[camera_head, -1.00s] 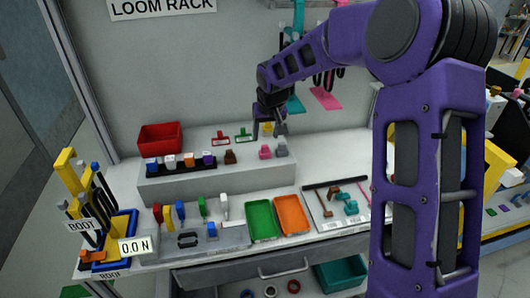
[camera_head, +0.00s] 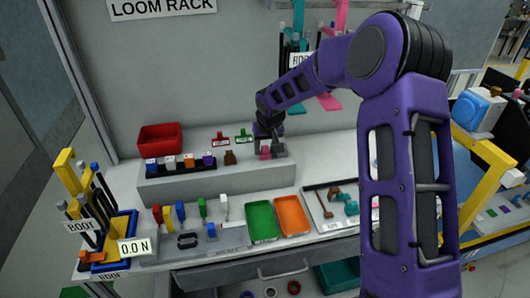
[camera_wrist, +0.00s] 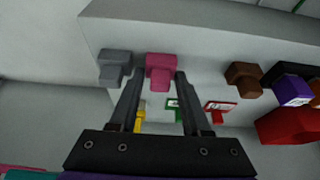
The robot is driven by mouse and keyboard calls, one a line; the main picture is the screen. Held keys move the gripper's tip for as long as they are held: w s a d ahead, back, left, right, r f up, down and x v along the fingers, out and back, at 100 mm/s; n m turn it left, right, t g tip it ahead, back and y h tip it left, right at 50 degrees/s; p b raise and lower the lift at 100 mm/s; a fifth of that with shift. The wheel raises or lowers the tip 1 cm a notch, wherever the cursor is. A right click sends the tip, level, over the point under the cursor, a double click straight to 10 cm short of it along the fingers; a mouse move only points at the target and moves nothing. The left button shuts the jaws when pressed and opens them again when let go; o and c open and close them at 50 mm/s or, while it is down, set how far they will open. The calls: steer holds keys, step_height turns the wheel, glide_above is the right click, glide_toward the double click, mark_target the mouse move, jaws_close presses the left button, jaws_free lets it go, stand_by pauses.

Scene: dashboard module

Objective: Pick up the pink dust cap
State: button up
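The pink dust cap (camera_head: 265,154) sits on the raised grey shelf, just left of a grey cap (camera_head: 281,148). In the wrist view the pink dust cap (camera_wrist: 161,66) shows between the fingertips of my gripper (camera_wrist: 159,74). One finger lies on each side of it, and the left finger passes between the pink cap and the grey cap (camera_wrist: 114,64). The fingers stand apart, with narrow gaps visible beside the pink cap. In the head view my gripper (camera_head: 272,143) is down at the caps and partly covers them.
A brown cap (camera_head: 230,157) stands left of the pink one, then a black rack (camera_head: 182,170) with several coloured connectors. A red bin (camera_head: 160,137) stands at the shelf's left. Small red and green tags lie behind. Green (camera_head: 262,221) and orange trays lie in front, below the shelf.

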jaws_close()
